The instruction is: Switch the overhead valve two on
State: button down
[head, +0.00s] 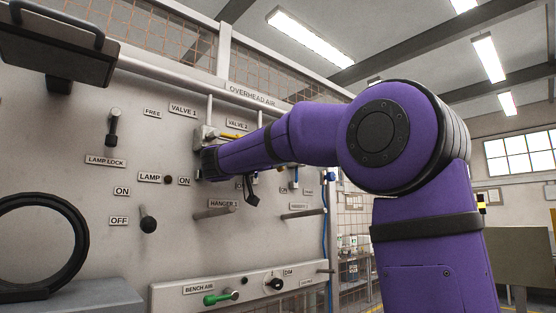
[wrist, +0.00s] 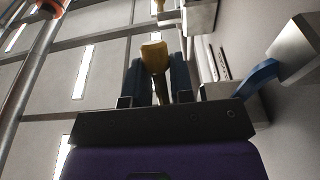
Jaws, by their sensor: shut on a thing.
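The VALVE 2 label (head: 237,124) and VALVE 1 label (head: 183,109) are on the upper panel, under the OVERHEAD AIR sign. A yellow lever (head: 231,136) sticks out to the right from a pale valve block (head: 205,133) between these labels. In the wrist view, my gripper (wrist: 156,65) is shut on a yellow-ended handle (wrist: 154,56), with a dark finger on each side. My arm hides the fingers and part of the valve row in the head view. I cannot tell from the wrist view which label this handle belongs to.
A blue lever (wrist: 258,77) on a grey block (wrist: 295,50) is close to my gripper's right side. A green bench-air lever (head: 220,297) is lower down. A dark ring (head: 40,245) stands at left.

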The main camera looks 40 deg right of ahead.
jog(key=shift+a+f+y, duration=0.1)
jog(key=shift+y, duration=0.3)
jog(key=c, duration=1.2)
grip_release()
jog(key=shift+h, duration=0.3)
